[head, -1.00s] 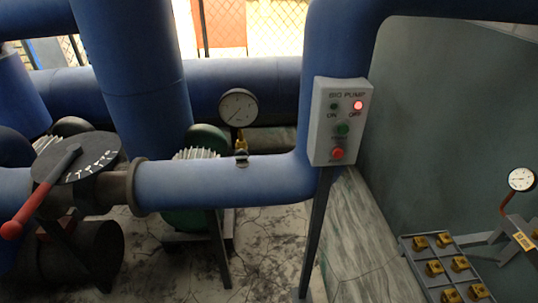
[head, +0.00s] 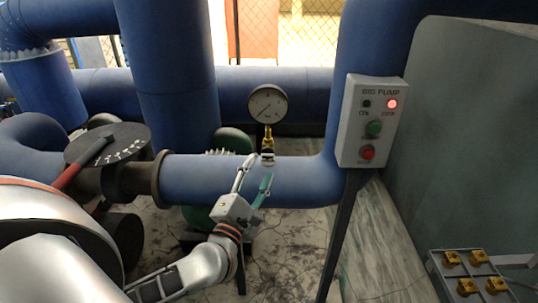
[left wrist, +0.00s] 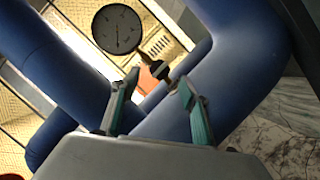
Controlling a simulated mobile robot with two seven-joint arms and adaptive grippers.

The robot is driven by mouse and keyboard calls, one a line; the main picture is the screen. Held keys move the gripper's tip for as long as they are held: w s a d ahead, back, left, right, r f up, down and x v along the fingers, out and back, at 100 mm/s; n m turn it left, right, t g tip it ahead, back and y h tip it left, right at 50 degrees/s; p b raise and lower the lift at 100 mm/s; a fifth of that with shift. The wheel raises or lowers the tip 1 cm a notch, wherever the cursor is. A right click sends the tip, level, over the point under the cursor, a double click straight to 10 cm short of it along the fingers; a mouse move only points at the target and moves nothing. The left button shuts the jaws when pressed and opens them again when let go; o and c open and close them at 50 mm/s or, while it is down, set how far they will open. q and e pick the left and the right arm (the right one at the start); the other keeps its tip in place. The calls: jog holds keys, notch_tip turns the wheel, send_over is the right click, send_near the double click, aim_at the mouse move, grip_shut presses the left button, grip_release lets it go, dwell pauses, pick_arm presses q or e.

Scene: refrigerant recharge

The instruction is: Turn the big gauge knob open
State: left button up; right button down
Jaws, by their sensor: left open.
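The big gauge (head: 267,104) has a round white dial and stands on a brass stem on top of the horizontal blue pipe. Its small knob (head: 267,158) sits at the foot of the stem, just above the pipe. My left gripper (head: 258,170) is open, its fingertips close to the knob from the front and lower left. In the left wrist view the gauge (left wrist: 118,28) is up and left, and the dark knob (left wrist: 160,68) shows just beyond and between the two open fingers (left wrist: 157,78). Whether a finger touches it I cannot tell. My right gripper is not in view.
A red-handled valve (head: 108,143) sits behind my left arm. A tray (head: 440,262) with brass parts stands lower right. Blue pipes (head: 170,75) surround the gauge.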

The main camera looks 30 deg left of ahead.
aim_at(268, 154)
pick_arm(q)
jog(key=x, duration=0.7)
jog(key=shift+w+a+p, duration=0.15)
jog(key=shift+w+p, duration=0.15)
jog(key=shift+p, duration=0.05)
jog(key=c, duration=1.1)
